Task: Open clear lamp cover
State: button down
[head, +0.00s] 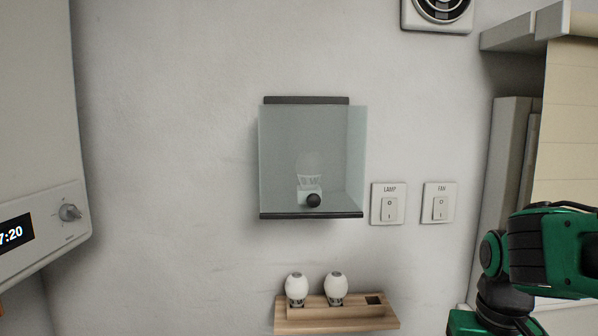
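The clear lamp cover (285,150) is a glassy box on the wall in the middle of the head view. It hangs below a dark strip (306,100) at its top and has a dark bottom edge. It looks closed. A round dark knob (313,200) sits low on its front. A pale bulb in a white socket (309,184) shows faintly through the cover, partly behind the knob. My green and black arm is at the lower right, apart from the cover. My gripper is out of view.
Switches marked LAMP (389,204) and FAN (439,203) are right of the cover. A wooden shelf (350,324) below holds two white bulbs (297,288). A panel with a knob (70,212) stands left. Cabinets bound the right. Bare wall lies left of the cover.

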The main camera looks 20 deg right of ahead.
aim_at(313, 201)
jog(key=k, duration=0.5)
jog(key=z, duration=0.75)
jog(key=k, duration=0.6)
jog(key=z, duration=0.25)
jog(key=i, duration=0.45)
jog(key=u, duration=0.05)
